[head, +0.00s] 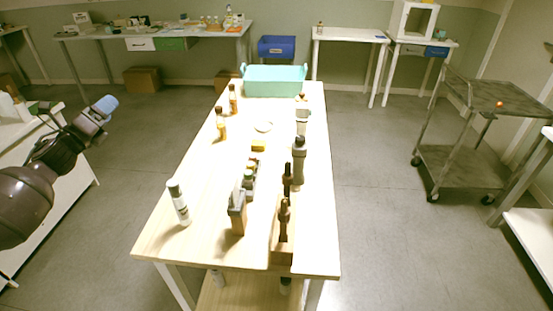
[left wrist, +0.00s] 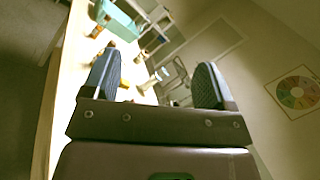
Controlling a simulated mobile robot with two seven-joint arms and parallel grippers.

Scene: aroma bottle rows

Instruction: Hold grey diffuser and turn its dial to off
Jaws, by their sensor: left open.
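A tall grey bottle-shaped object (head: 299,165) stands upright on the right side of the long table (head: 205,190). It may be the grey diffuser, but no dial can be made out. A smaller pale grey and white item (head: 302,122) stands behind it. My left gripper (head: 107,107) is in the air left of the table, apart from everything on it. In the left wrist view the left gripper (left wrist: 158,78) has its two blue-grey pads wide apart with nothing held between them. My right gripper is not in view.
A white bottle (head: 180,206), a grey-topped block (head: 237,213) and a wooden holder with dark bottles (head: 283,245) stand near the front. Amber bottles (head: 220,126) line the left edge. A teal basket (head: 273,81) is at the far end. The table's left middle is clear.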

